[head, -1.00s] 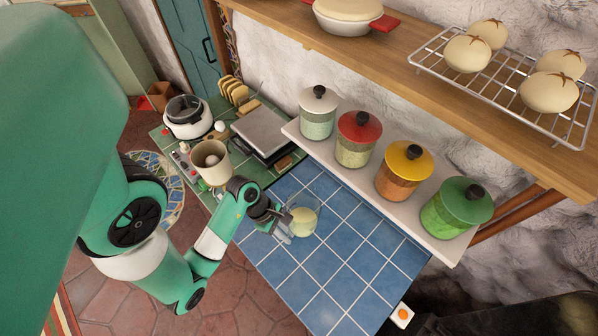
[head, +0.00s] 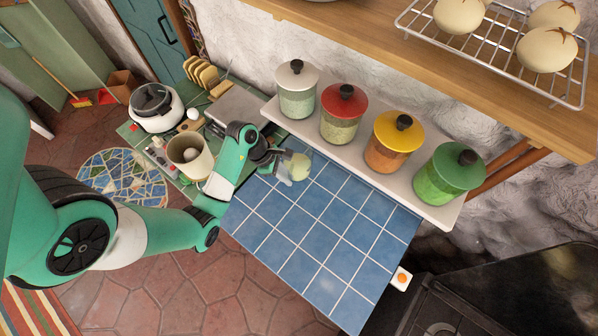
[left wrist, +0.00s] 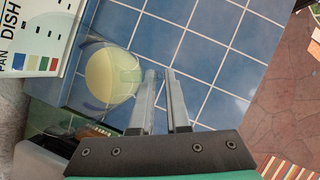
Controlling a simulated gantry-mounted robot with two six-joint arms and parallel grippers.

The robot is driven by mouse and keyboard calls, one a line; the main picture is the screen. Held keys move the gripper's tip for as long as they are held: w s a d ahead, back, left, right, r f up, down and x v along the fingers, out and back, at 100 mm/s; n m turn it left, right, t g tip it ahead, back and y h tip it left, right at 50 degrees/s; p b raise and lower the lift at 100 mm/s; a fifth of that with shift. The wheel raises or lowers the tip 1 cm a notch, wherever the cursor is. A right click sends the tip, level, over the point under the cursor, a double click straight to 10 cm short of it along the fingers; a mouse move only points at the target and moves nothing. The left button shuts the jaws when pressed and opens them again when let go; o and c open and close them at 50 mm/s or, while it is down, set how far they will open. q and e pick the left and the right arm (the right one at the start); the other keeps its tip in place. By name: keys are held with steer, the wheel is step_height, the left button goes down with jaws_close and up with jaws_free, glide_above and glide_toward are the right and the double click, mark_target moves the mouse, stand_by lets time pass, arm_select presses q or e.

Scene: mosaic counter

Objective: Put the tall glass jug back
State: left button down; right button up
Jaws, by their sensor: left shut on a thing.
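The tall glass jug (head: 299,167) is clear glass with pale yellow contents. It is at the back left part of the blue tiled counter (head: 318,230), in front of the white shelf. My left gripper (head: 283,165) is shut on it from its left side. In the left wrist view the jug (left wrist: 111,77) is seen from above, left of the fingertips (left wrist: 160,78), which close at its handle side. Whether its base touches the tiles cannot be told. My right gripper is not in view.
A white shelf (head: 336,153) behind holds canisters with white (head: 297,92), red (head: 342,115), yellow (head: 394,143) and green (head: 448,175) lids. A beige pot (head: 190,157) and a grey grill (head: 234,108) stand left. The front blue tiles are clear.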

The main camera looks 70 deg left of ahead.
mark_target(298, 165)
arm_select(q)
steer(key=w+a, duration=0.2)
steer(key=w, duration=0.1)
steer(key=w+a, duration=0.1)
steer(key=shift+w, duration=0.35)
steer(key=shift+f+b, duration=0.45)
steer(key=shift+f, duration=1.1)
step_height(298, 165, down, 4)
steer(key=shift+w+r+b, duration=0.15)
steer(key=shift+b, duration=0.3)
steer(key=shift+w+a, duration=0.2)
steer(key=c, duration=1.3)
jaws_free()
steer(key=shift+f, duration=0.3)
steer(key=shift+c, duration=0.2)
steer(key=o, duration=0.4)
steer(key=shift+o, duration=0.2)
